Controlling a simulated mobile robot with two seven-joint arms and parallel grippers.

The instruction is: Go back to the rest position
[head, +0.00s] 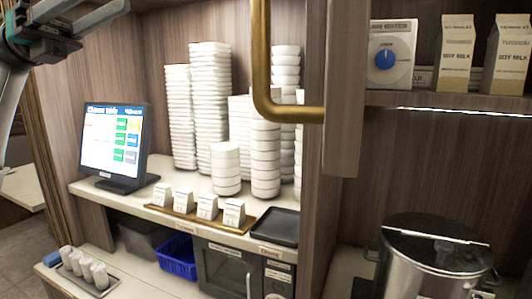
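My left gripper (82,12) is at the top left corner, partly cut off by the picture's edge. Its two grey fingers are apart, with nothing seen between them. It is in the air, above and to the left of the screen, and touches nothing that I can see. My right gripper is not in view.
A touch screen (112,140) stands at the left of a counter with tall stacks of white bowls (210,100). Small cartons line a tray, beside a black tray (275,226). A brass rail (261,60) hangs in front. A steel pot (432,255) stands at right.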

